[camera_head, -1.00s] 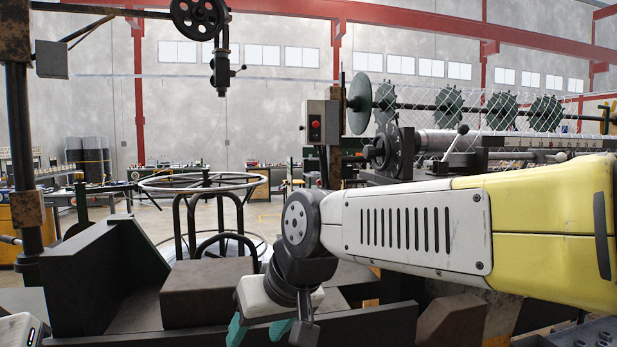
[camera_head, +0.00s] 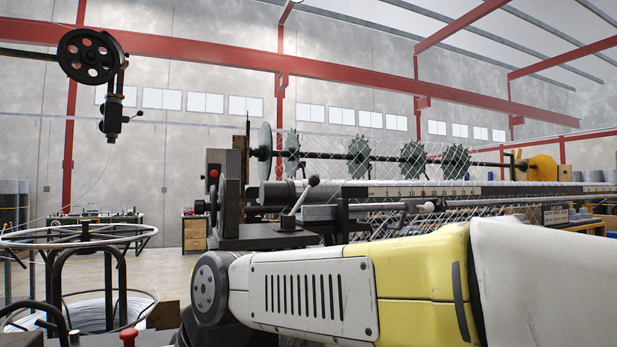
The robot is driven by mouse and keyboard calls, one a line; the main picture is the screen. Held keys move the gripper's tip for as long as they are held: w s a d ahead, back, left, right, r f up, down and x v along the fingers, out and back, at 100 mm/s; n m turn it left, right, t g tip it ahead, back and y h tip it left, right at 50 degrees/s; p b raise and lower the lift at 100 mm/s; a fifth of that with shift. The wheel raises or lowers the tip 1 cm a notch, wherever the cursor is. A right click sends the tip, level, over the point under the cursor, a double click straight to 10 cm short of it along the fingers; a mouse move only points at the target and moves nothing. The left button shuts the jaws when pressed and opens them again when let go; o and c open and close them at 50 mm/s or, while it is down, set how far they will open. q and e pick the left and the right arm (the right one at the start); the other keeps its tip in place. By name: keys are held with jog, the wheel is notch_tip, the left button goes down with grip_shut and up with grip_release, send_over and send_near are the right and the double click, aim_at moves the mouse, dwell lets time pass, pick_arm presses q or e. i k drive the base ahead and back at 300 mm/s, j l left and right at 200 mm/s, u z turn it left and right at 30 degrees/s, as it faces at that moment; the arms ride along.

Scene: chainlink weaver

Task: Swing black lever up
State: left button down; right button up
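A lever with a round black knob (camera_head: 313,181) stands on the machine, right of the control box. Its thin shaft leans up and to the right from a dark block at its base. My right arm reaches in from the right across the lower part of the view, below and in front of the lever. Its gripper is hidden below the frame edge, so its fingers do not show. My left gripper is not in view. Nothing of mine is seen touching the lever.
A grey control box (camera_head: 222,170) with a red button stands left of the lever. The weaving machine with toothed discs (camera_head: 358,155) runs to the right. A wire reel stand (camera_head: 80,240) is at the left. Open floor shows between the stand and the machine.

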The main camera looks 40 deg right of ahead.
aim_at(314, 180)
jog(key=k+l, duration=0.1)
jog(key=l, duration=0.35)
jog(key=k+l+u, duration=0.1)
jog(key=l, duration=0.35)
jog(key=k+l, duration=0.2)
jog(key=l, duration=0.25)
jog(key=k+l+u, duration=0.1)
jog(key=l, duration=0.35)
jog(key=k+l, duration=0.2)
jog(key=l, duration=0.25)
jog(key=k+l+u, duration=0.1)
jog(key=l, duration=0.35)
jog(key=k+l, duration=0.2)
jog(key=l, duration=0.2)
jog(key=k+l+u, duration=0.1)
jog(key=l, duration=0.3)
jog(key=i+u, duration=0.15)
jog(key=u, duration=0.25)
jog(key=i+l+u, duration=0.1)
jog(key=u, duration=0.35)
jog(key=i+l+u, duration=0.15)
jog(key=u, duration=0.25)
jog(key=i+l, duration=0.05)
jog(key=i, duration=0.05)
